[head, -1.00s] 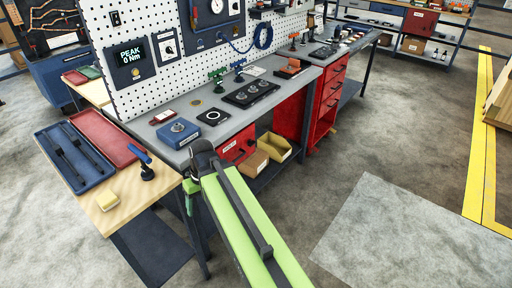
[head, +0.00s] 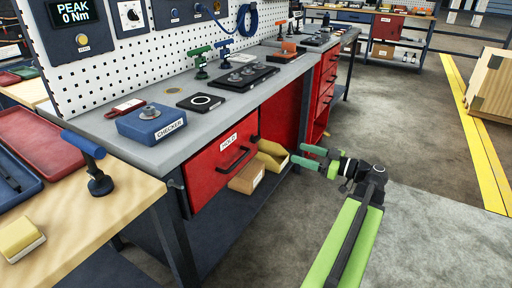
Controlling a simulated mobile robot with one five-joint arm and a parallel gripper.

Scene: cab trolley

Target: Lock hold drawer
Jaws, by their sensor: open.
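The red hold drawer (head: 214,172) is under the grey bench top, with a white HOLD label and a black bar handle (head: 233,159). Its front looks about level with the bench edge; I cannot tell whether it is fully shut. No lock or keyhole is clear on it. My gripper (head: 307,156) is to the right of the drawer, apart from its handle, with green fingers pointing left. It is open and nothing shows between the fingers. A small red item with a pale tag (head: 125,108) lies on the bench; I cannot tell what it is.
A blue CHECKER box (head: 152,123) stands on the bench above the drawer. A wooden side table (head: 100,210) is at the left.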

